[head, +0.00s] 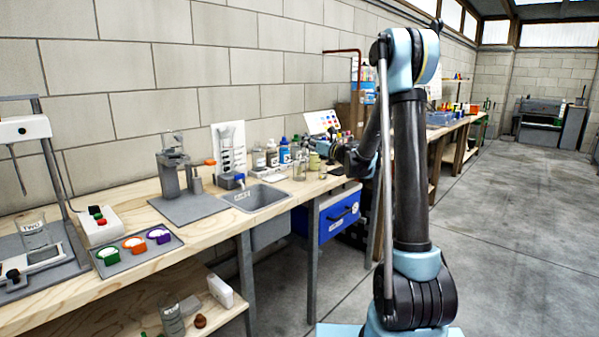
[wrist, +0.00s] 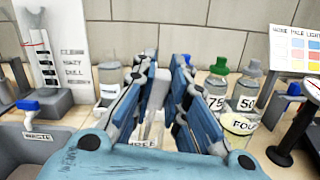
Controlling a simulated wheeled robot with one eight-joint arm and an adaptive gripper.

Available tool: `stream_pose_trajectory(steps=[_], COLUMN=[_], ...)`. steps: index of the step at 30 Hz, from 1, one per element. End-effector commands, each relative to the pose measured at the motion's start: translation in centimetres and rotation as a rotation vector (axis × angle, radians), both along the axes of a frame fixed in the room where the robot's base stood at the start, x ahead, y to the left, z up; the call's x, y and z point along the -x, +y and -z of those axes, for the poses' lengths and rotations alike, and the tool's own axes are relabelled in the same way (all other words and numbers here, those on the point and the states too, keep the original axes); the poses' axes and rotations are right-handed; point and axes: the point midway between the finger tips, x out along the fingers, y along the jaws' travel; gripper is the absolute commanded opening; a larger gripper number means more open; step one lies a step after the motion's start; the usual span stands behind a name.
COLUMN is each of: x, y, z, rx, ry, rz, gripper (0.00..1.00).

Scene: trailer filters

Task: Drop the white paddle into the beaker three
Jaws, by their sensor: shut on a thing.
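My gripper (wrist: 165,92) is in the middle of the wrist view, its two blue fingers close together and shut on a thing. A pale strip, seemingly the white paddle (wrist: 153,128), shows between the fingers; most of it is hidden. Just below the fingers is a clear beaker (wrist: 143,145) with a label reading "REE", beaker three, mostly covered by my gripper. I cannot tell whether the paddle is inside its rim. In the head view a clear beaker (head: 299,171) stands on the bench left of my gripper (head: 335,152).
A yellowish beaker marked "FOU" (wrist: 238,130) stands close at the right. The waste sink (head: 254,197) lies to the left. Beaker two (head: 34,232) and several colored tubs (head: 134,243) are farther left.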

Motion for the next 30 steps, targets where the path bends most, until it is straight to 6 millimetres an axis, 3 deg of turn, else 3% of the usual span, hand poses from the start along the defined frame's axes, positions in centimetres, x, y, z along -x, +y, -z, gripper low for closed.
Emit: stream_pose_trajectory(steps=[2, 3, 5, 19, 30], x=[0.0, 0.0, 0.0, 0.4, 4.3], y=[0.0, 0.0, 0.0, -0.8, -5.9], z=[0.0, 0.0, 0.0, 0.0, 0.8], rx=[0.000, 0.000, 0.000, -0.001, 0.000], ry=[0.000, 0.000, 0.000, 0.000, 0.000], rz=[0.000, 0.000, 0.000, 0.003, 0.005], gripper=[0.00, 0.23, 0.36, 0.37, 0.37])
